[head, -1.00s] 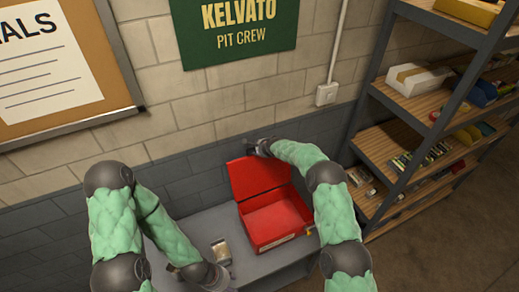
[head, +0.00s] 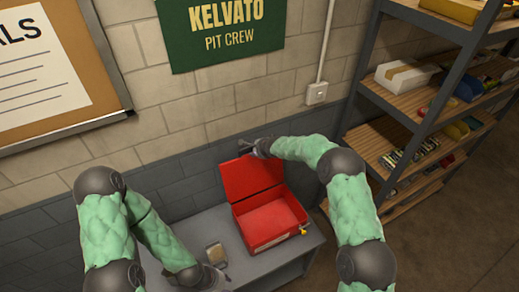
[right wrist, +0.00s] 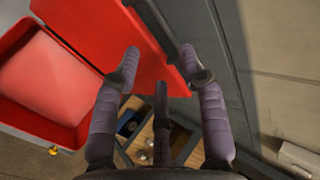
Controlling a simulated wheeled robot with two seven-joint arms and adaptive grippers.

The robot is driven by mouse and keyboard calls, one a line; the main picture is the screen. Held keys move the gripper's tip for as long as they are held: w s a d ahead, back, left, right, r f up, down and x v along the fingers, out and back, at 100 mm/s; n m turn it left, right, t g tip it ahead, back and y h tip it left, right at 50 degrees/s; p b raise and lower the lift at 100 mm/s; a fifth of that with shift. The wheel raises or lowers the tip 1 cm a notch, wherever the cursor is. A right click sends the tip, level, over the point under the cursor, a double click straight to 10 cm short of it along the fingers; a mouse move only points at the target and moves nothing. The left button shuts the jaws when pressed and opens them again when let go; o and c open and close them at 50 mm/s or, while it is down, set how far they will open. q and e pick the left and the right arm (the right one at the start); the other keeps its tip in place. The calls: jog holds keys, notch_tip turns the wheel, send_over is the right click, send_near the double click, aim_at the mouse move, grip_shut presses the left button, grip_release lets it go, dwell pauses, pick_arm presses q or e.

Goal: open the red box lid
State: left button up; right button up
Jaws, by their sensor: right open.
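The red box (head: 268,222) sits on a grey bench with its inside showing. Its red lid (head: 250,178) stands raised at the back, hinged up toward the wall. My right gripper (head: 255,147) is at the lid's top edge. In the right wrist view my right gripper (right wrist: 162,58) is open, fingers apart. The lid (right wrist: 95,32) runs past and partly between the fingertips; I cannot tell whether they touch it. The box's pale red inside (right wrist: 38,70) shows at left. My left gripper (head: 218,277) is low over the bench front; its fingers are too small to read.
A yellow latch (head: 303,232) is on the box's right front. A block wall (head: 170,130) stands behind. Loaded shelves (head: 395,140) rise at right.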

jog(key=shift+v, duration=2.1)
jog(key=s+d+f+n+g+b, duration=0.1)
jog(key=s+f+n+g+b, duration=0.15)
jog(key=s+f+b, duration=0.65)
jog(key=s+d+f+n+g+b, duration=0.1)
jog(key=s+f+n+g+b, duration=0.15)
jog(key=s+f, duration=1.2)
jog(key=s+d+f+n+g+b, duration=0.1)
jog(key=s+f+n+b, duration=0.2)
jog(key=s+f, duration=0.6)
jog(key=s+d+f+n+g+b, duration=0.1)
jog(key=s+f+n+g+b, duration=0.1)
jog(key=s+f+b, duration=0.6)
jog(key=s+f+n, duration=0.1)
jog(key=s+f, duration=0.1)
jog(key=s, duration=0.4)
jog(key=shift+s+y, duration=0.25)
jog(key=shift+y, duration=0.05)
